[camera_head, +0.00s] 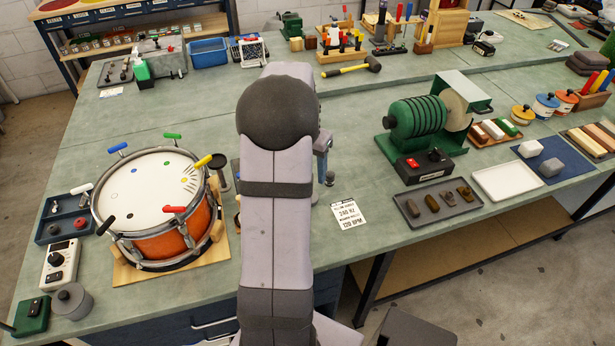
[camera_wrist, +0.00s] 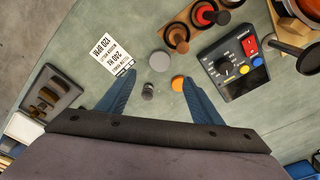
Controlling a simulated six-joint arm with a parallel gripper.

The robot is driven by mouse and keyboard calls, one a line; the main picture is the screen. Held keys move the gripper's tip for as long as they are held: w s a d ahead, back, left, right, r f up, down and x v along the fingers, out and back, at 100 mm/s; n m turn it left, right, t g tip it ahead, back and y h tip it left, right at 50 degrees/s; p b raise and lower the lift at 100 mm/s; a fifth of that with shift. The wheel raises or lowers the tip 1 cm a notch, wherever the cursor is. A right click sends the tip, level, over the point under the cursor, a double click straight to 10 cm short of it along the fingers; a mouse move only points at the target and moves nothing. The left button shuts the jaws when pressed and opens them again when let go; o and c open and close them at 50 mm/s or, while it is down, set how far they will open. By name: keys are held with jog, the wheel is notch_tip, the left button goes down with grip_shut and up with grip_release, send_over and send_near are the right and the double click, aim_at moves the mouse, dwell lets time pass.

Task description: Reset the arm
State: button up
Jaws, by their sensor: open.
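My arm (camera_head: 278,200) rises through the middle of the head view and hides the bench behind it. My gripper (camera_wrist: 157,92) shows in the wrist view as two blue fingers spread wide apart, with nothing held between them. Past the fingertips are a grey round disc (camera_wrist: 159,62), a small dark knob-like piece (camera_wrist: 148,91) and an orange ball-like piece (camera_wrist: 179,83). I cannot tell how far below the fingers they are. In the head view the gripper is mostly hidden by the arm.
A drum (camera_head: 160,205) stands left of my arm on a wooden board. A white card (camera_head: 349,214) lies right of the arm. Beyond it are a tray of dark pieces (camera_head: 453,213) and a green grinder (camera_head: 415,125). A control box (camera_wrist: 233,65) shows in the wrist view.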

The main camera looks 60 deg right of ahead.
jog(key=shift+r, duration=0.3)
jog(key=w+a+r+n+g+y+p, duration=0.1)
jog(key=w+a+r+n+p, duration=0.2)
jog(key=a, duration=0.5)
jog(key=w+a+r+n+p, duration=0.2)
jog(key=w+a+r+n, duration=0.15)
jog(key=a, duration=0.35)
jog(key=w+a+r+n+g+y+p, duration=0.1)
jog(key=w+a+r+n+p, duration=0.2)
jog(key=a, duration=0.5)
jog(key=s+a+f+n+b, duration=0.2)
jog(key=a+f+n, duration=0.1)
jog(key=a, duration=0.3)
jog(key=s+a+f+n+t+b, duration=0.1)
jog(key=a+f+n+b, duration=0.2)
jog(key=a+f, duration=0.2)
jog(key=s+a+f+n+t+b, duration=0.1)
jog(key=s+a+f+n+b, duration=0.1)
jog(key=a, duration=0.7)
notch_tip(320, 180, down, 2)
jog(key=shift+s+f+n+h+b, duration=0.1)
jog(key=shift+s+n+h+b, duration=0.2)
jog(key=shift+n+b, duration=0.2)
